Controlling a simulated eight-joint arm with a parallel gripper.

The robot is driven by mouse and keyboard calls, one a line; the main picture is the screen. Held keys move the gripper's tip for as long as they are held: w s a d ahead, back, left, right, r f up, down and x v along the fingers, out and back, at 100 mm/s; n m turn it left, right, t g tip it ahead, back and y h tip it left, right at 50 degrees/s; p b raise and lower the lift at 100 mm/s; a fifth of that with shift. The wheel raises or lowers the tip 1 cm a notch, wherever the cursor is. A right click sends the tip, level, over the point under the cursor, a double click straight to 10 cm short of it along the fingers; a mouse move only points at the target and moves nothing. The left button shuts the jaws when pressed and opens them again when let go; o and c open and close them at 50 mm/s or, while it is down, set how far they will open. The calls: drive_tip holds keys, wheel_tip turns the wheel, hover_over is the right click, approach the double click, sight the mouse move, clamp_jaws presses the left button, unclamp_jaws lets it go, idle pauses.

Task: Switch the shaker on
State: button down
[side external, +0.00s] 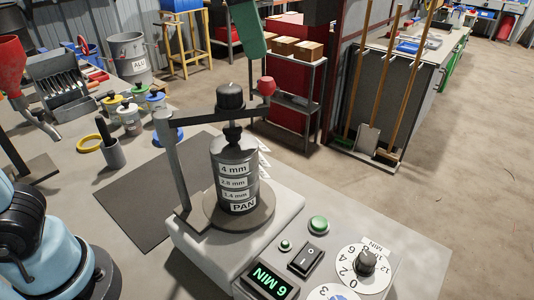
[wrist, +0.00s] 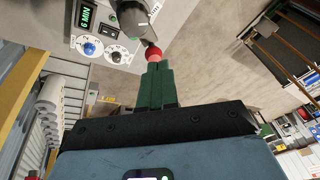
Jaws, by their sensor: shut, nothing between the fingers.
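The shaker (side external: 205,255) stands on the bench with a sieve stack (side external: 235,170) on its round plate, labelled 4 mm down to PAN. A clamp arm (side external: 190,115) with a red knob (side external: 266,86) crosses above the stack. Its panel carries a black rocker switch (side external: 305,259), a large green button (side external: 318,225), a small green button or lamp and a lit "6 MIN" display (side external: 271,281). The black rocker (wrist: 106,29) also shows in the wrist view. My gripper (wrist: 155,66) has its green fingers shut and empty. In the side view its fingers (side external: 252,42) hang above the red knob, apart from it.
A minutes dial (side external: 366,262) and a second dial, partly cut off, are beside the switch. A blue knob (wrist: 89,48) shows in the wrist view. Lidded jars (side external: 130,118) and a dark mat (side external: 130,200) lie left of the shaker. Open floor is to the right.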

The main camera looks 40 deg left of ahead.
drive_tip(key=s+d+f+m+g+y, duration=0.1)
drive_tip(key=s+d+f+m+g, duration=0.15)
drive_tip(key=d+m, duration=0.85)
drive_tip(key=n, duration=0.3)
hover_over(310, 251)
wheel_tip(310, 251, down, 9)
drive_tip(key=shift+f+g, duration=0.25)
drive_tip(key=shift+f, duration=0.65)
wheel_tip(310, 251, down, 14)
drive_tip(key=shift+w+f, duration=0.15)
